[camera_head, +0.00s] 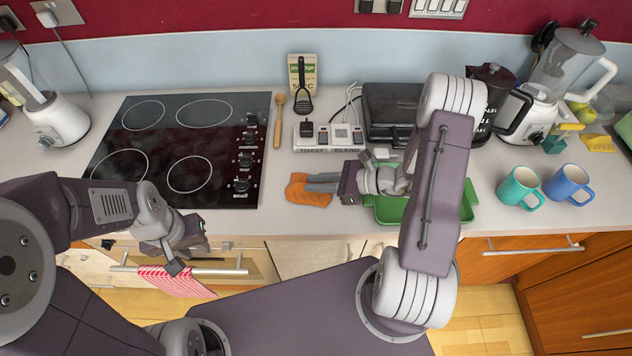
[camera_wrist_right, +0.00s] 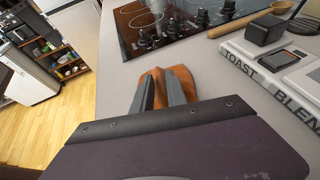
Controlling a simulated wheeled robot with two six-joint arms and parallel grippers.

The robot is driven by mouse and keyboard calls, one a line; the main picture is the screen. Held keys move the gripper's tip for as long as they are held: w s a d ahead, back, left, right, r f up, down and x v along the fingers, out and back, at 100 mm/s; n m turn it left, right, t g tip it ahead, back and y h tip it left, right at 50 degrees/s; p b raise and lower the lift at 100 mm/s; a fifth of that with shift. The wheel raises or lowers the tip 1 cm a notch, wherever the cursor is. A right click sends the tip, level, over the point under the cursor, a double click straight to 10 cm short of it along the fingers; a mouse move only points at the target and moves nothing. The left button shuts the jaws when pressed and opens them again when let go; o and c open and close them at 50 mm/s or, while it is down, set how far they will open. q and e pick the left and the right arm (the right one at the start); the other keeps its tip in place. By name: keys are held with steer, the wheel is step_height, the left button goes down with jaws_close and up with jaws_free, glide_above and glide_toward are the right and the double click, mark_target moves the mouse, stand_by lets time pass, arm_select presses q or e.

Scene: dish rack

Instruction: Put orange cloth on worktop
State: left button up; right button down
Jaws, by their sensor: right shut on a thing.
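The orange cloth (camera_head: 308,190) lies on the pale grey worktop (camera_head: 285,222), between the hob and the green tray. My right gripper (camera_head: 322,184) is shut on the cloth, at its right side in the head view. In the right wrist view the cloth (camera_wrist_right: 172,88) shows between and beyond the two fingers (camera_wrist_right: 162,92); the part in the jaws is partly hidden. My left gripper (camera_head: 187,255) is empty in front of the counter edge, near the oven handle. How far its fingers are apart is not clear.
The black hob (camera_head: 180,140) is left of the cloth. The green tray (camera_head: 466,210) is partly under my right arm. Teal (camera_head: 518,188) and blue (camera_head: 568,182) mugs stand right.

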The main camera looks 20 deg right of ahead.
steer(key=shift+f, duration=0.25)
steer(key=c, duration=1.3)
jaws_free()
steer(key=shift+o, duration=0.2)
steer(key=c, duration=0.4)
steer(key=shift+p+v, duration=2.25)
steer(key=shift+v, duration=3.15)
steer(key=shift+p+v, duration=0.8)
steer(key=shift+v, duration=1.3)
